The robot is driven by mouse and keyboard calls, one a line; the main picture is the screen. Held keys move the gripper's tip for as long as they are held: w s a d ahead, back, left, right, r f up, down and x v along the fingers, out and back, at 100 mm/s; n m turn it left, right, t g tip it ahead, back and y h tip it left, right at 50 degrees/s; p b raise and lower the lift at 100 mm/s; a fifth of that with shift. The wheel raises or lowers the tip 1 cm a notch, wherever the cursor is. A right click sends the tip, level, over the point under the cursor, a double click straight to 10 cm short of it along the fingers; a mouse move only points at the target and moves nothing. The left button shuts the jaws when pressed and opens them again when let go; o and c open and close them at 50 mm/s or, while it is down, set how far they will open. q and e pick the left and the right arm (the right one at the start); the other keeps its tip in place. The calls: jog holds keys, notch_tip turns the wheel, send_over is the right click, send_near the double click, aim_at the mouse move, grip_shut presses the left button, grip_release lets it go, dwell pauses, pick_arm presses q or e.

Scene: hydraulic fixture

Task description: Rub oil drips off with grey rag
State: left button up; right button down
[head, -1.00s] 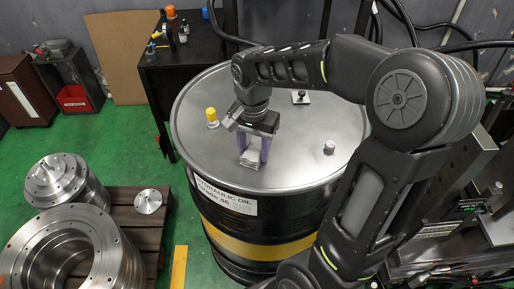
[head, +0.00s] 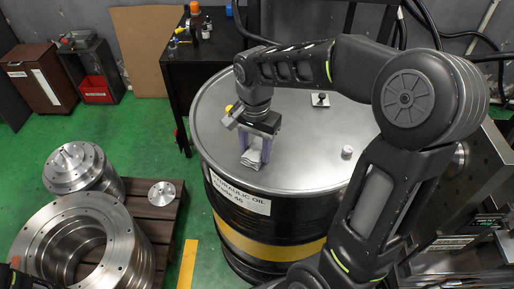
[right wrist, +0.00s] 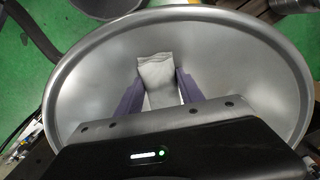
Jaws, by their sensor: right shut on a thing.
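My right gripper (head: 254,148) is shut on the grey rag (head: 252,159), low over the drum lid near its front rim. The folded rag also shows in the right wrist view (right wrist: 157,76), between the two purple fingers, its lower part hidden by the gripper body. It appears to meet the lid, but I cannot be sure of contact. The oil drum (head: 240,222) is black with a yellow band, a grey metal lid and a label reading hydraulic oil. I cannot make out oil drips on the lid.
A yellow cap (head: 229,109) is partly hidden behind the right gripper. A small fitting (head: 347,152) and a square plate with a knob (head: 320,100) stand on the lid. Machined metal parts (head: 82,240) sit on a pallet at left. A dark table (head: 205,55) stands behind.

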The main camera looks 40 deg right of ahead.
jog(key=shift+r+p, duration=2.3)
jog(key=shift+r, duration=0.75)
jog(key=shift+r+p, duration=1.15)
jog(key=shift+r, duration=0.4)
jog(key=shift+f, duration=0.1)
